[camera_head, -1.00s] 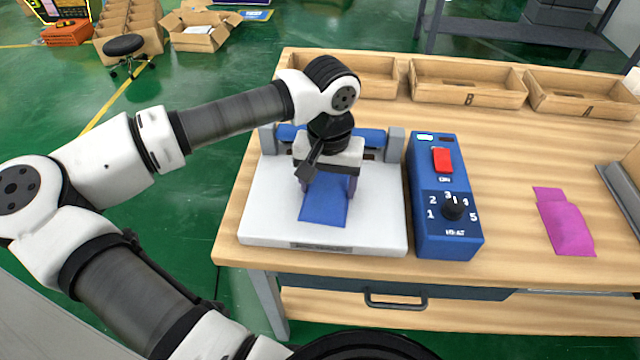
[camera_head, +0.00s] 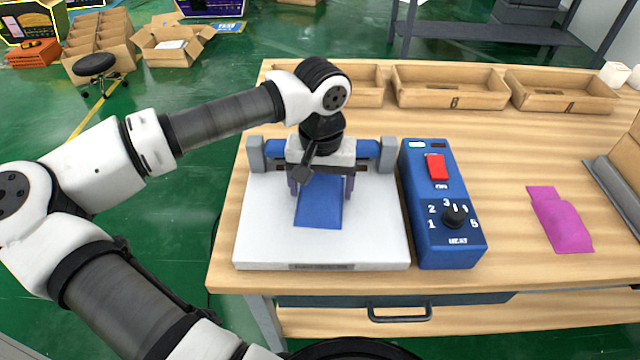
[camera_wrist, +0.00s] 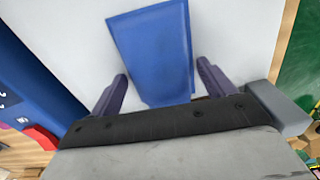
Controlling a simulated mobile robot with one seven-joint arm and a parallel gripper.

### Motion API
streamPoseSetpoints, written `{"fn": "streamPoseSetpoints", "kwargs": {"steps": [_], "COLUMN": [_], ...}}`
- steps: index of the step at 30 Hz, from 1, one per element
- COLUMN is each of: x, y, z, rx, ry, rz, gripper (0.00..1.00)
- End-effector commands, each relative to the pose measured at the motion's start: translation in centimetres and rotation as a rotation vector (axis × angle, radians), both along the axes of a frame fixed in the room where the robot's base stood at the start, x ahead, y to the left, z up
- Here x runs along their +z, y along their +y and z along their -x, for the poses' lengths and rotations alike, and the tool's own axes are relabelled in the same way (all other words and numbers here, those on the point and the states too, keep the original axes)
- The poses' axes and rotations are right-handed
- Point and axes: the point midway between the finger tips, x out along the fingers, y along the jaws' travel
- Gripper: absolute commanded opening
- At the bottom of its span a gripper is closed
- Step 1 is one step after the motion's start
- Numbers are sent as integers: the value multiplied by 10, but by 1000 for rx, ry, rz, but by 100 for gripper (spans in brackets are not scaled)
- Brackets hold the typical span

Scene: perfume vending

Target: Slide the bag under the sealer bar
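The blue bag (camera_head: 320,206) lies flat on the white sealer base (camera_head: 270,215). Its far end is hidden beneath my gripper (camera_head: 321,188). The blue sealer bar (camera_head: 368,148) runs between two grey posts just behind the gripper, which covers its middle. In the wrist view, the bag (camera_wrist: 155,50) extends between my gripper's two purple fingers (camera_wrist: 160,84). The fingers are wide apart, with a clear gap beside the bag on the left and a narrower gap on the right. Whether the bag's far end is beneath the bar cannot be seen.
A blue control box (camera_head: 438,205) with a red switch and heat dial stands right of the sealer. A magenta bag (camera_head: 560,222) lies farther right. Open cardboard trays (camera_head: 450,88) line the table's back. Bare tabletop lies between the control box and magenta bag.

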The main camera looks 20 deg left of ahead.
Motion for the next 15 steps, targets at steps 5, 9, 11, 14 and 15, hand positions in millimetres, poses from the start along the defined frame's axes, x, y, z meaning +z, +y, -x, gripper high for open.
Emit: {"fn": "streamPoseSetpoints", "kwargs": {"steps": [5,9,11,14,15], "x": [0,0,0,6,10], "y": [0,0,0,0,0], "z": [1,1,1,1,1], "rx": [0,0,0,1,1], "ry": [2,3,3,2,2], "rz": [0,1,0,-1,-1], "gripper": [95,95,95,95,95]}}
